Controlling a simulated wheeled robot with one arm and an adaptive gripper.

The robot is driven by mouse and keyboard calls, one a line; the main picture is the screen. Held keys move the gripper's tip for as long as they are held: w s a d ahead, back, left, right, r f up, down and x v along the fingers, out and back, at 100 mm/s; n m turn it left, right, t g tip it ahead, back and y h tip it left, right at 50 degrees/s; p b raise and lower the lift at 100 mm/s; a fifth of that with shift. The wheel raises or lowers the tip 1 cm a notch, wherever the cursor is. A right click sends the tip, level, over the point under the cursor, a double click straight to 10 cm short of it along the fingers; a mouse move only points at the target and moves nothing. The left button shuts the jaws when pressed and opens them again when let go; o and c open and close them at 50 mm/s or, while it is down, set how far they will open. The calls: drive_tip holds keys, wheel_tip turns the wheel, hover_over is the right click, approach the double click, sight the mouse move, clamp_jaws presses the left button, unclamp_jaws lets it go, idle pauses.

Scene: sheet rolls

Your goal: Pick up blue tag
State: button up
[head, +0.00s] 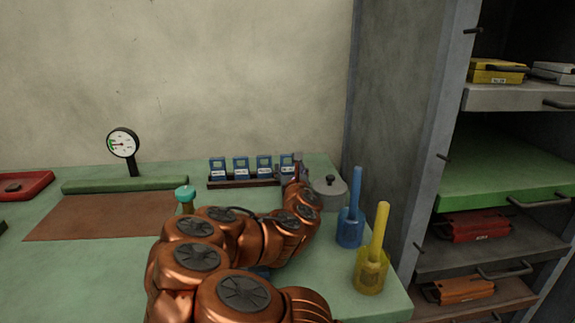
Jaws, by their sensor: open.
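Several blue tags with white labels stand upright in a row on a dark rack (228,183) at the back of the table. The leftmost blue tag (217,168), a second blue tag (240,167) and a third blue tag (264,165) show clearly. The rightmost blue tag (285,160) is partly hidden behind my gripper (297,168). My gripper is open at the right end of the rack, close to that tag. Whether it touches the tag cannot be told. My copper arm covers the table's front middle.
A grey lidded pot (331,191) stands just right of my gripper. A blue holder (350,229) and a yellow holder (370,272) stand at the right edge. A teal-topped item (185,196) is left of my arm. A grey shelf unit (411,130) rises at right.

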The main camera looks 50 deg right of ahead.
sight(288, 157)
drive_tip(key=shift+w+d+r+p, duration=0.2)
drive_tip(key=shift+w+d+p, duration=0.1)
drive_tip(key=shift+p, duration=0.35)
drive_tip(key=shift+w+d+f, duration=0.25)
drive_tip(key=shift+p+x, duration=0.45)
drive_tip(key=shift+x, duration=1.95)
drive_tip(key=shift+c, duration=0.2)
drive_tip(key=c, duration=0.9)
drive_tip(key=shift+c, duration=0.2)
drive_tip(key=shift+r, duration=0.1)
